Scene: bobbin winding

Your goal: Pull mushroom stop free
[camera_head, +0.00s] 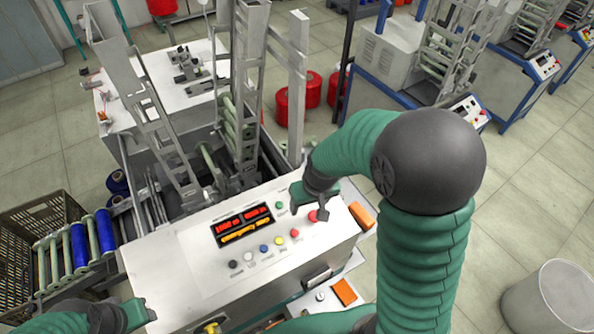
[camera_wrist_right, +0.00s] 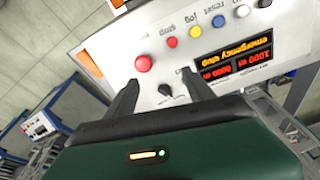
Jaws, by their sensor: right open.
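The red mushroom stop (camera_head: 313,215) sits at the right end of the white control panel (camera_head: 190,251), partly hidden by my right gripper (camera_head: 318,207). In the right wrist view the mushroom stop (camera_wrist_right: 144,63) is whole, just beyond the fingertips. My right gripper (camera_wrist_right: 165,82) is open with nothing between its fingers. The panel's display (camera_wrist_right: 237,58) shows "emergency stop" in yellow. My left gripper (camera_head: 135,315) is at the lower left, its jaws unclear.
Small buttons, including a red stop button (camera_wrist_right: 172,42) and a blue one (camera_wrist_right: 196,31), line the panel near the mushroom stop. Metal uprights (camera_head: 250,90) stand behind the panel. A crate (camera_head: 35,215) and blue bobbins (camera_head: 104,232) are at left. An orange block (camera_head: 361,215) is right of the panel.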

